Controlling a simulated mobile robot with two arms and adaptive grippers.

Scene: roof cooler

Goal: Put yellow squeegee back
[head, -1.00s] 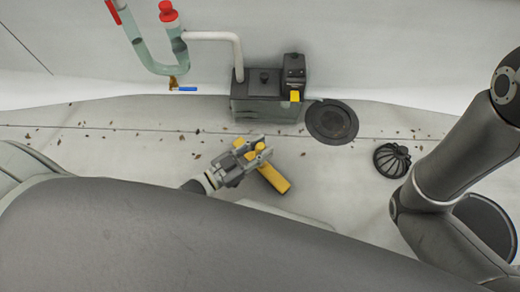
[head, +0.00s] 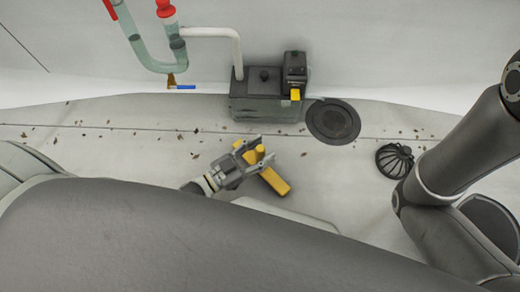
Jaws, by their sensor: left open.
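The yellow squeegee (head: 275,181) lies on the pale roof floor, below the dark grey box in the head view. Part of it is hidden behind my left gripper. My left gripper (head: 261,146) is open over the squeegee, with yellow showing between and beside its fingers. I cannot tell whether the fingers touch it. My right gripper is out of the frame; only my right arm shows at the right.
A dark grey box (head: 262,107) with a small yellow part stands by the wall, joined to a white pipe (head: 215,36). A round dark drain (head: 332,121) and a black domed strainer (head: 393,160) are to the right. Dry leaves are scattered about.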

